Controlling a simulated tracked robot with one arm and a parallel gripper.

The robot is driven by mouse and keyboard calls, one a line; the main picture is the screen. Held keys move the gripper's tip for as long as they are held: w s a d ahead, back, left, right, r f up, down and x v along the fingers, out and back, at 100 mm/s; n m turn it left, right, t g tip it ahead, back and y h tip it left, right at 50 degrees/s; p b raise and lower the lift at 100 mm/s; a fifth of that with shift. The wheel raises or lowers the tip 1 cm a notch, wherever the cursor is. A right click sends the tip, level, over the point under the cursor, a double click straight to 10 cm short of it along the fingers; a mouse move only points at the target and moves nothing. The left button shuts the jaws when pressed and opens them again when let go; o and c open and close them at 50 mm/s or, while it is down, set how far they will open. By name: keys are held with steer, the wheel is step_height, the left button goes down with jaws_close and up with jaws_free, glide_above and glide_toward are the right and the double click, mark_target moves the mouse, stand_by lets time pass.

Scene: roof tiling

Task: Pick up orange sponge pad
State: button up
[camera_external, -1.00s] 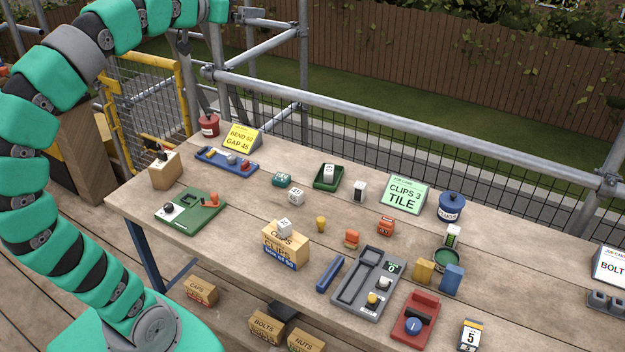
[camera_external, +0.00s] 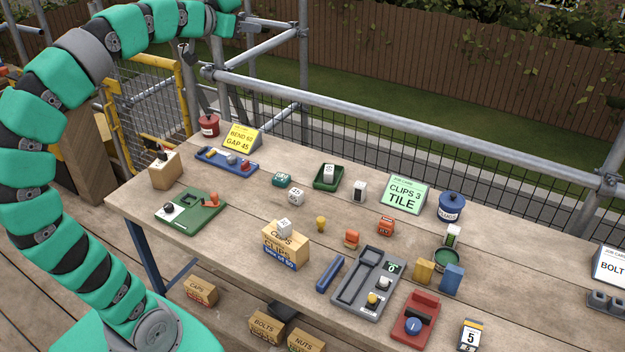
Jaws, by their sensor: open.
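An orange-yellow block (camera_external: 424,271) that looks like the orange sponge pad stands upright at the right part of the workbench. A blue block (camera_external: 452,278) of similar shape stands close to its right. A green round dish (camera_external: 446,259) is just behind them. My green arm arches up the left side and along the top left of the picture, far from the pad. I cannot make out my gripper's fingers; the arm's end is at or beyond the top edge. Nothing covers the pad's front.
A red device (camera_external: 415,318) and a grey tray (camera_external: 367,285) lie in front and to the left of the pad. A blue pot (camera_external: 451,206) and a green card (camera_external: 407,194) stand behind. Scaffold rails (camera_external: 400,125) run along the bench's back. Bare wood lies right of the blue block.

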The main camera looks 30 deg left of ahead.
steer(key=w+d+f+m+g+h+b, duration=0.1)
steer(key=w+d+f+m+g+h, duration=0.15)
steer(key=f, duration=0.45)
steer(key=w+d+f+m+g+h+b, duration=0.1)
steer(key=w+f+m+g+b, duration=0.1)
steer(key=w+f, duration=0.35)
steer(key=m+g+h+b, duration=0.8)
steer(key=m+g+h, duration=0.15)
steer(key=m, duration=0.25)
glide_toward(351, 234)
steer(key=shift+y, duration=0.4)
steer(key=x, duration=0.3)
steer(key=b+x, duration=0.1)
steer(key=x, duration=0.2)
steer(key=w+b+x, duration=0.1)
steer(key=x, duration=0.3)
steer(key=shift+f, duration=0.15)
jaws_close()
